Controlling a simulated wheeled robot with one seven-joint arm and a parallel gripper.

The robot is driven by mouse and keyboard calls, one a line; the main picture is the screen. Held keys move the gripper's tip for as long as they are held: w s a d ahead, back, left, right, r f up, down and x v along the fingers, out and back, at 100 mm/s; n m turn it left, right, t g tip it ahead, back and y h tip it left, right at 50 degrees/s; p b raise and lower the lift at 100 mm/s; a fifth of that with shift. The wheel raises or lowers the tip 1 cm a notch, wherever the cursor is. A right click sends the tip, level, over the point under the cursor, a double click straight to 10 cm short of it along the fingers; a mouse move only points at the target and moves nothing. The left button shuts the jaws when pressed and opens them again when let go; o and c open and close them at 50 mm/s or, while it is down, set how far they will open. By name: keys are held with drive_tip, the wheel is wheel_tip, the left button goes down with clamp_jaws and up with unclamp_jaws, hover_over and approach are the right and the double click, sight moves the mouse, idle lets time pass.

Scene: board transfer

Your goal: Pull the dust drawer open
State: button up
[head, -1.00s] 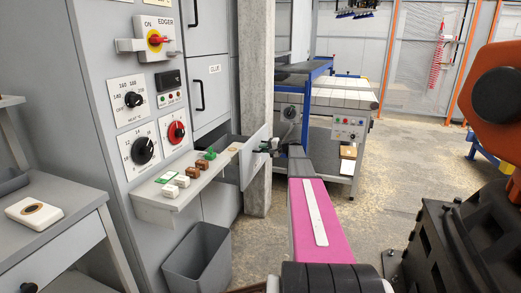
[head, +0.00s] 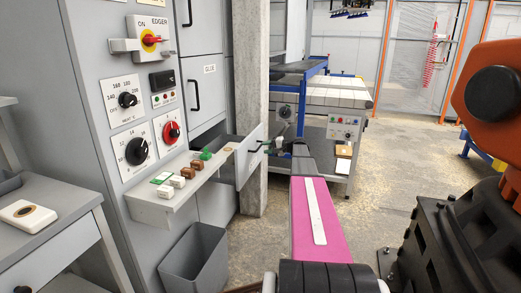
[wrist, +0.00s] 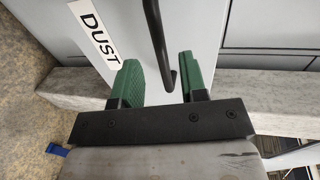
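The dust drawer (head: 245,160) stands pulled out of the grey cabinet, with its open inside showing behind the front panel. In the wrist view its pale front (wrist: 205,25) carries a DUST label (wrist: 92,33) and a black bar handle (wrist: 158,40). My gripper (wrist: 158,82) is open, its two green fingers apart on either side of the handle's lower end. The handle looks nearer the right finger, and I see no grip on it. In the head view my gripper (head: 273,146) is small, just right of the drawer front.
A shelf (head: 165,208) with several small blocks juts out left of the drawer, above a grey bin (head: 196,258). A concrete column (head: 252,80) stands behind the drawer. A machine table (head: 340,97) is beyond my arm. Open floor lies to the right.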

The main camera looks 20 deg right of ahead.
drive_tip(key=v, duration=0.6)
idle(0.3)
drive_tip(key=s+a+f+n+g+h, duration=0.1)
drive_tip(key=s+a+f+g+h, duration=0.15)
drive_tip(key=s+a+f, duration=0.6)
drive_tip(key=s+a+f+n+g+h, duration=0.2)
drive_tip(key=s+a+f+g, duration=0.3)
drive_tip(key=a, duration=0.7)
drive_tip(key=s+a+f+n+g+h, duration=0.1)
drive_tip(key=s+a+f+n+h, duration=0.1)
drive_tip(key=s, duration=0.8)
drive_tip(key=s+a+f+n+h, duration=0.2)
drive_tip(key=s+a+f+h, duration=0.2)
drive_tip(key=s, duration=0.7)
drive_tip(key=shift+s+a+f+g+h, duration=0.15)
drive_tip(key=shift+s+a+g+h, duration=0.15)
drive_tip(key=shift+a+h, duration=0.65)
